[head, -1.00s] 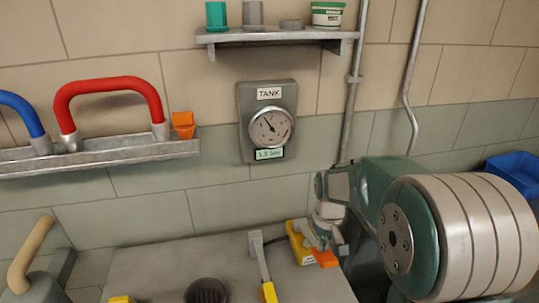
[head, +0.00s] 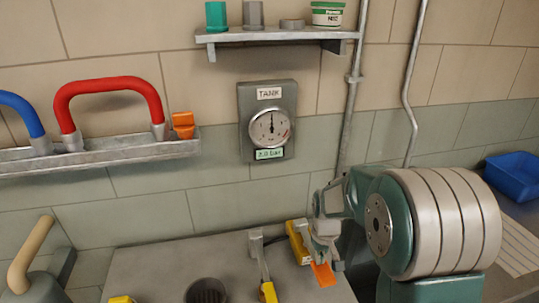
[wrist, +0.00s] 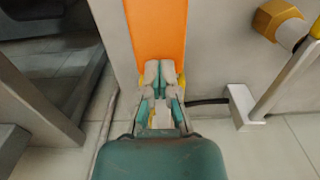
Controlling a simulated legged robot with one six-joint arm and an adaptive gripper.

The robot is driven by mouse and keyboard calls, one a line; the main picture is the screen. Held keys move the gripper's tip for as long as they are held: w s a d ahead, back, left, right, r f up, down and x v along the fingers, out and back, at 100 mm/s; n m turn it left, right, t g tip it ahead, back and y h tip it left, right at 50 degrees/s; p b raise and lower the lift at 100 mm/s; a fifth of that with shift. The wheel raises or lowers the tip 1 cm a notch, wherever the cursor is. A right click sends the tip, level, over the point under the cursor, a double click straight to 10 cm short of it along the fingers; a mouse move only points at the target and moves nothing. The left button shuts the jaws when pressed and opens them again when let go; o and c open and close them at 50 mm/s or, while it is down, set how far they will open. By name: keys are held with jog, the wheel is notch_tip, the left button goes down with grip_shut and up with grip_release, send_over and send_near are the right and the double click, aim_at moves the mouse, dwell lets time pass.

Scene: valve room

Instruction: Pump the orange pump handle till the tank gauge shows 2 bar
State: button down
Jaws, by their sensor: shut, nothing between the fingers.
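The orange pump handle (head: 323,274) shows below my gripper (head: 322,254) in the head view. In the wrist view the handle (wrist: 157,30) is a broad orange bar running up from my fingertips (wrist: 160,72). The fingers are shut with nothing between them. They overlap the handle's near end; I cannot tell whether they touch it. The round tank gauge (head: 269,129) hangs on the wall under a TANK label. Its needle points about straight up, and its small green display (head: 269,154) appears to read 2.0 bar.
A yellow block (head: 299,242) stands beside the gripper on the grey bench (head: 150,270). A yellow-ended lever (head: 262,265) is to its left. Red (head: 108,88) and blue (head: 18,108) handles sit on a wall ledge. A blue bin (head: 515,175) is at right.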

notch_tip(320, 180, up, 9)
jog(key=shift+r, duration=0.2)
dwell(0.8)
dwell(0.9)
notch_tip(320, 180, up, 5)
dwell(0.6)
jog(key=s+r+m+t, duration=0.1)
jog(key=s+r+t, duration=0.1)
jog(key=s, duration=0.9)
jog(key=s+r+m+t, duration=0.1)
jog(key=s+r+t, duration=0.2)
jog(key=s, duration=0.8)
jog(key=shift+t, duration=0.3)
